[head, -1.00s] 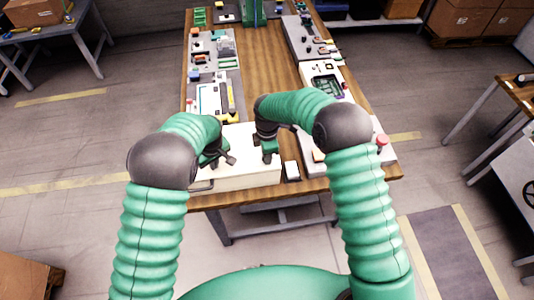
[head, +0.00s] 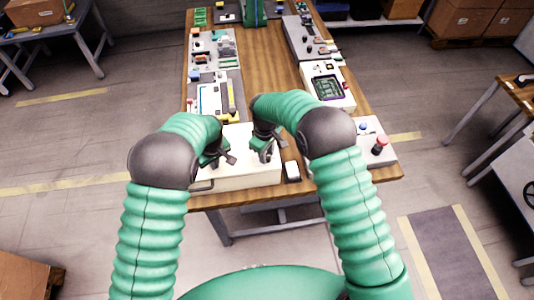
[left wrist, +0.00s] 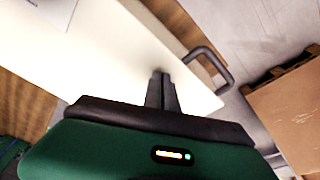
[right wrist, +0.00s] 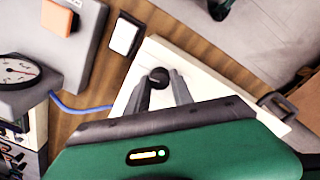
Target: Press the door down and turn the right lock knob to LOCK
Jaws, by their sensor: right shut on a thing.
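The white door (head: 238,180) is a flat panel on the near end of the table, and it lies flat. It also shows in the left wrist view (left wrist: 130,60) and the right wrist view (right wrist: 205,85). The dark round right lock knob (right wrist: 158,74) is on the white panel between my right fingertips. My right gripper (head: 264,156) is shut on this knob; any lock marking is too small to read. My left gripper (head: 224,160) is over the door, fingers together and pointing down at its surface (left wrist: 160,76). I cannot tell whether it presses firmly.
A dark handle (left wrist: 212,66) sits at the door's edge. A small white block (head: 292,171) lies just right of the door.

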